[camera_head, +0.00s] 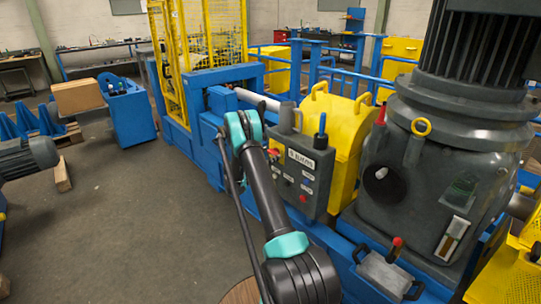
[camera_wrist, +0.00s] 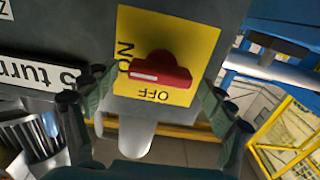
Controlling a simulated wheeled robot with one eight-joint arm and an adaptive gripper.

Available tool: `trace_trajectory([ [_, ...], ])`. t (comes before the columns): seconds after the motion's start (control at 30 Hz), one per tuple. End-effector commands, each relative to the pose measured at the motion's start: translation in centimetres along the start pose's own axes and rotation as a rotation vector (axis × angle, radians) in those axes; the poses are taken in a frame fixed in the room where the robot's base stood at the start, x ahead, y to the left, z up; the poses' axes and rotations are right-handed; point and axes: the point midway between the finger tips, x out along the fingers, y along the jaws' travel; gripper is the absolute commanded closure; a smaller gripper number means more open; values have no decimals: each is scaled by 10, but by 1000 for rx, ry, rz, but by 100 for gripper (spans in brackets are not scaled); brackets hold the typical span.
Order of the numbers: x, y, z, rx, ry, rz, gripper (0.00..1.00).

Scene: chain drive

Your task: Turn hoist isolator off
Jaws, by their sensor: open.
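The hoist isolator is a red rotary handle (camera_wrist: 165,72) on a yellow plate (camera_wrist: 190,40) marked ON and OFF, on a grey panel. In the wrist view the handle lies across the picture. Its pale-marked end is at the left, close to the ON lettering; OFF reads below the handle. My gripper (camera_wrist: 154,94) is open, with one finger to the left of the handle and one to the right. It appears empty; I cannot tell whether a finger touches. In the head view my forearm reaches to the grey control box (camera_head: 310,172), and the fingers are not clearly visible.
A white label (camera_wrist: 40,75) with partly cut-off text is beside the plate. A yellow guard (camera_head: 347,140), a large grey motor (camera_head: 440,130) and a blue frame (camera_head: 210,150) stand close around the box. Open floor (camera_head: 130,225) lies to the left.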

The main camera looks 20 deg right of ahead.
Motion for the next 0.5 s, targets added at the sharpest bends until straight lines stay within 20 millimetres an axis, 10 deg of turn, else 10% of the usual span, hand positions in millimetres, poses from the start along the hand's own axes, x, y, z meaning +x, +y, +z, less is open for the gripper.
trace_trajectory([
  [0.23,1,0,0,0,0,0,17],
  [0.5,1,0,0,0,0,0,51],
])
